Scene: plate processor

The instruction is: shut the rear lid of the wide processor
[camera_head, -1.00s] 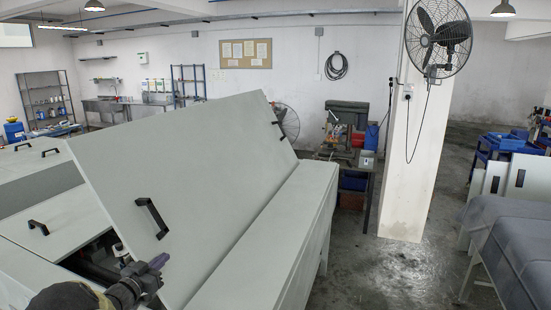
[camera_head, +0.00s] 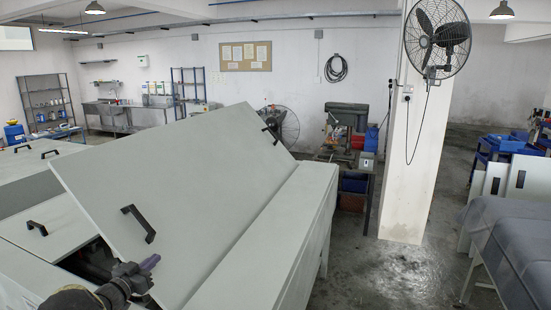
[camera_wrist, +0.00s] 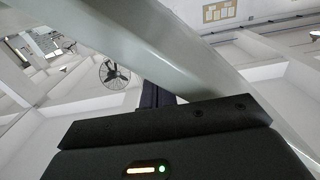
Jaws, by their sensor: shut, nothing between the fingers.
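The raised lid (camera_head: 185,185) of the wide processor (camera_head: 290,240) is a large pale grey panel. It stands tilted in the head view, part open, leaning to the left above a dark opening (camera_head: 92,262). It has a black handle (camera_head: 139,222) near its lower left part and another (camera_head: 271,134) at its far end. My gripper (camera_head: 150,263) is shut and empty at the lid's near lower edge. In the wrist view the dark fingers (camera_wrist: 155,95) point under a pale diagonal panel (camera_wrist: 165,50). Whether they touch it, I cannot tell.
Flat closed panels with black handles (camera_head: 37,228) lie to the left of the opening. A white pillar (camera_head: 412,180) with a fan (camera_head: 437,35) stands to the right. A covered grey table (camera_head: 515,235) is at far right. The floor between is clear.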

